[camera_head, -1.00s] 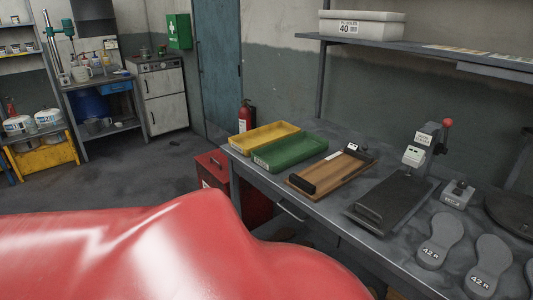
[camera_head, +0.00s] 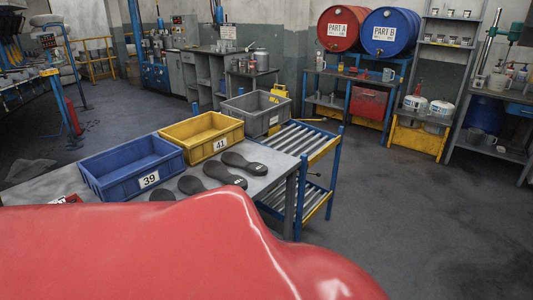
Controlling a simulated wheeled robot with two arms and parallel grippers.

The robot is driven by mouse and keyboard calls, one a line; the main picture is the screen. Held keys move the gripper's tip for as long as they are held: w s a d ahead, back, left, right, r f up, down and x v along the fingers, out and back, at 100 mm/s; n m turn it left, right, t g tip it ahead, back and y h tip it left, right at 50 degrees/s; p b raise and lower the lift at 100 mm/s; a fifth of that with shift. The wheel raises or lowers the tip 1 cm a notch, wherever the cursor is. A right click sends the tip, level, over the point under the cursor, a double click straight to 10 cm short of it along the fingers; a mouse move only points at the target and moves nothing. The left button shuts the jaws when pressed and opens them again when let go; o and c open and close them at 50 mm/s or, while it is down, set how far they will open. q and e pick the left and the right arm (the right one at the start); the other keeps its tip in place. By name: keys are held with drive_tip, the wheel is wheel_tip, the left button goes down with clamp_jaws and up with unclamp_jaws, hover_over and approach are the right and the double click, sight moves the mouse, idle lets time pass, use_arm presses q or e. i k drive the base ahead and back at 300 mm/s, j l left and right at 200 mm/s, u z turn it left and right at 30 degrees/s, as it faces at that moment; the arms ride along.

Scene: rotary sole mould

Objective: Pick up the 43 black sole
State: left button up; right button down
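Several dark sole shapes lie flat on a grey table (camera_head: 264,187), in front of the crates. One sole (camera_head: 243,162) lies furthest right, and a longer sole (camera_head: 222,172) lies beside it. Another sole (camera_head: 190,185) is further left, and one more (camera_head: 162,194) is partly hidden by the red surface in the foreground. I can read no size on any of them, so I cannot tell which is the 43. Neither of my grippers is in view.
A blue crate (camera_head: 110,189) marked 39 and a yellow crate (camera_head: 217,153) marked 41 stand on the table. A grey crate (camera_head: 259,122) stands behind them, by a roller rack (camera_head: 303,140). The floor to the right (camera_head: 400,215) is clear.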

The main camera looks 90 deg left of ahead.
sight(214, 169)
drive_tip(key=u, duration=2.65)
